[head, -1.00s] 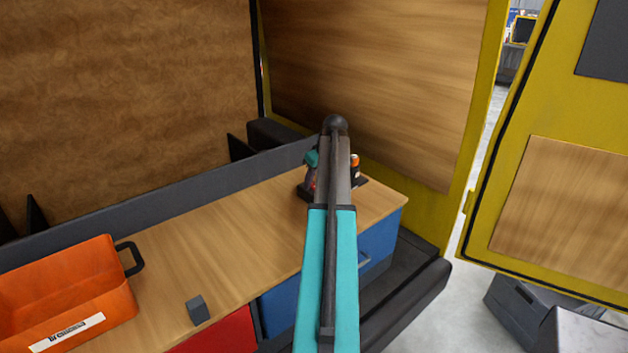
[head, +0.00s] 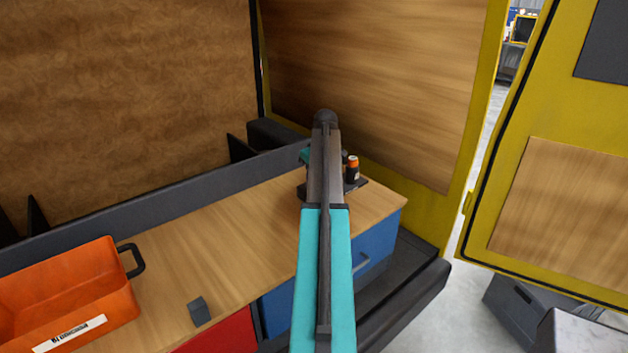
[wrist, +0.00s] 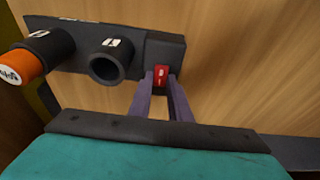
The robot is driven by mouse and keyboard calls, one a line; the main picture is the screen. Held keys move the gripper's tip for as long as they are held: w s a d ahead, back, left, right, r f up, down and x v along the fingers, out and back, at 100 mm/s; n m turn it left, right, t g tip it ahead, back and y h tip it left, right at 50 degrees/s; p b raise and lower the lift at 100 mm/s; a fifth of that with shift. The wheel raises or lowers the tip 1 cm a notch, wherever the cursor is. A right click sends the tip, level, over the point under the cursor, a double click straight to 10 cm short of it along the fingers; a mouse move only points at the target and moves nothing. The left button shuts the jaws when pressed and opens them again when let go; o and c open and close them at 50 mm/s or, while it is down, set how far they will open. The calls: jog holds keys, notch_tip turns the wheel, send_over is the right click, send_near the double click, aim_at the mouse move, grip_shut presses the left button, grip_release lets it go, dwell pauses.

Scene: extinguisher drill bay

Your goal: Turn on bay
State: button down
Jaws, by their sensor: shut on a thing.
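In the wrist view a red switch (wrist: 161,72) with white marks sits at the right end of a dark holder (wrist: 75,32). My gripper (wrist: 160,80) has its two purple fingers on either side of the switch, shut on it. In the head view my own arm hides the gripper and the switch. The dark holder shows there only in part, at the far right end of the wooden counter (head: 190,245).
An orange-and-black cylinder (wrist: 22,62) and an empty black round socket (wrist: 108,63) are left of the switch. Blue and red drawers lie below. A yellow-framed door (head: 560,150) is at right.

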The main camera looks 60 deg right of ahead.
jog(key=shift+w+d+r+g+p, duration=0.1)
jog(key=shift+w+g+p, duration=0.25)
jog(key=shift+g, duration=0.25)
jog(key=shift+g+y, duration=0.3)
jog(key=shift+s, duration=0.1)
jog(key=c, duration=1.6)
grip_release()
jog(key=shift+c, duration=0.2)
jog(key=shift+r, duration=0.1)
notch_tip(320, 180, up, 13)
jog(key=b, duration=0.3)
jog(key=shift+s+r, duration=0.2)
jog(key=shift+s, duration=0.2)
